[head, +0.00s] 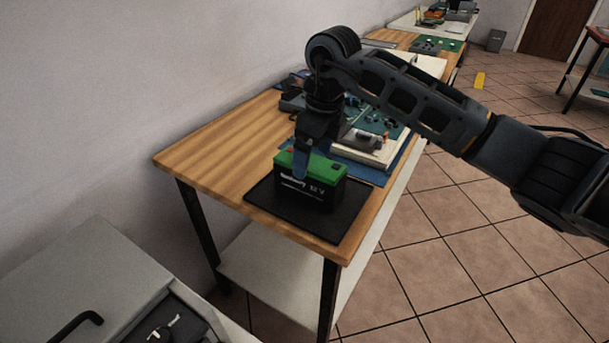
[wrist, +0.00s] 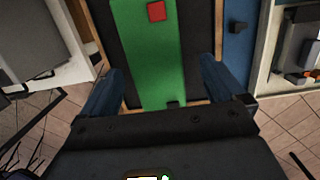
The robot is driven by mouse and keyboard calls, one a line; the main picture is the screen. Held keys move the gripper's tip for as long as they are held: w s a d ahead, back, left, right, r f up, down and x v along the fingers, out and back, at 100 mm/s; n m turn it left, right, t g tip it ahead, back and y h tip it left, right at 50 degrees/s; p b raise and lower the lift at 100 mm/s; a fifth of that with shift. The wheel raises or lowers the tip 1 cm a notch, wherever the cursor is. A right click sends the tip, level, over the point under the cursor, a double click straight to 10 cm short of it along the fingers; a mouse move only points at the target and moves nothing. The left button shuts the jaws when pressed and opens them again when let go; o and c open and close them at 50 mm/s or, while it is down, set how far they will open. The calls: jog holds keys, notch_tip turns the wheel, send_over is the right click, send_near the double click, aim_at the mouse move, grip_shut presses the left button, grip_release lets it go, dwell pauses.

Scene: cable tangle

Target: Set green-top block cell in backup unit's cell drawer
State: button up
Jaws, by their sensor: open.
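The green-top block cell (head: 310,186) is a black battery with a green lid and white "12 V" lettering. It sits upright on a black mat (head: 345,225) at the near end of the wooden bench. My gripper (head: 303,160) points down at the block, one blue finger showing in front of its near face. In the wrist view the open fingers (wrist: 158,85) lie either side of the green top (wrist: 145,50), which bears a red square. I cannot tell whether they touch it. A grey cabinet (head: 85,270), possibly the backup unit, stands at lower left with a dark open recess (head: 170,318).
The wooden bench (head: 225,140) runs along the wall. A blue mat (head: 362,172) with a white tray and circuit boards lies behind the block. Bare bench shows left of the block. Tiled floor (head: 450,270) is open to the right.

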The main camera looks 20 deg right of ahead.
aim_at(309, 176)
jog(key=shift+w+a+f+p, duration=0.1)
jog(key=shift+a+f, duration=0.05)
jog(key=shift+f, duration=0.9)
jog(key=shift+w+a+f+p, duration=0.1)
jog(key=shift+a+f, duration=0.05)
jog(key=shift+f, duration=0.9)
jog(key=shift+w+a+f+p, duration=0.1)
jog(key=shift+a+f, duration=0.05)
jog(key=shift+f, duration=0.9)
jog(key=shift+c, duration=0.4)
grip_shut()
jog(key=shift+r, duration=0.15)
